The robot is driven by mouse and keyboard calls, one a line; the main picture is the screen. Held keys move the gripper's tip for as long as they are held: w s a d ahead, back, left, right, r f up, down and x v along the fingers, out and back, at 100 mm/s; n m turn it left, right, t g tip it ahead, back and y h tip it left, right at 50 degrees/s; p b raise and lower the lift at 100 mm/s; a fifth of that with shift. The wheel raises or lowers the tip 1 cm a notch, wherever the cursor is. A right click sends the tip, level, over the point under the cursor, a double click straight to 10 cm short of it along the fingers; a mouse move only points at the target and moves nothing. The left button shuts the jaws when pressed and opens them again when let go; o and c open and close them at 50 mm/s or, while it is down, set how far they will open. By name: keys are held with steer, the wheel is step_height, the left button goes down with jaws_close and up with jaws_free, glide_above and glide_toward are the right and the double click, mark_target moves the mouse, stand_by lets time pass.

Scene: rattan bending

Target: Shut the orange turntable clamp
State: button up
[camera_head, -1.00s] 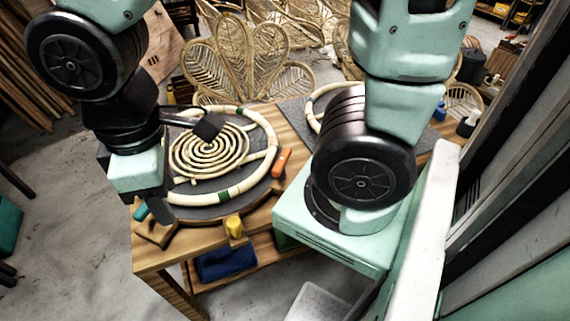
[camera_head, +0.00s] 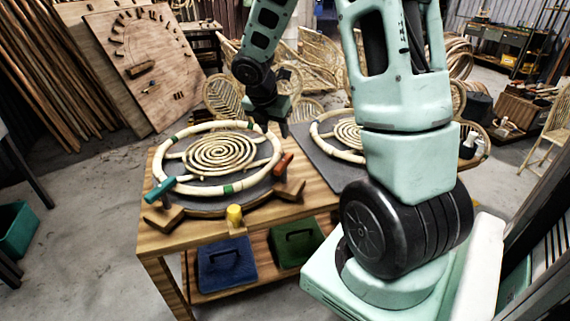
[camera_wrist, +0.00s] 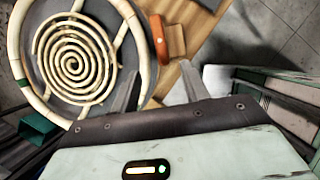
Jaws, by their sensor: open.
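The orange clamp (camera_head: 283,164) stands at the right edge of the round turntable (camera_head: 214,206). Its lever lies beside the pale rattan ring (camera_head: 256,178), not visibly across it. In the wrist view the orange clamp (camera_wrist: 175,42) is upper centre, just outside the ring and ahead of the fingers. My gripper (camera_head: 272,127) is at the far right of the turntable, behind the clamp and apart from it. In the wrist view my gripper (camera_wrist: 160,88) has its fingers spread with nothing between them.
A teal clamp (camera_head: 160,190) is at the ring's front left. A yellow knob (camera_head: 234,214) is at the table's front edge. A second ring (camera_head: 322,140) lies on a grey mat to the right. Blue (camera_head: 225,263) and green (camera_head: 297,246) bins sit on the shelf below.

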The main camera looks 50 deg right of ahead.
mark_target(283, 160)
steer(key=b+x, duration=0.3)
steer(key=x, duration=1.2)
steer(key=shift+a, duration=0.1)
steer(key=c, duration=1)
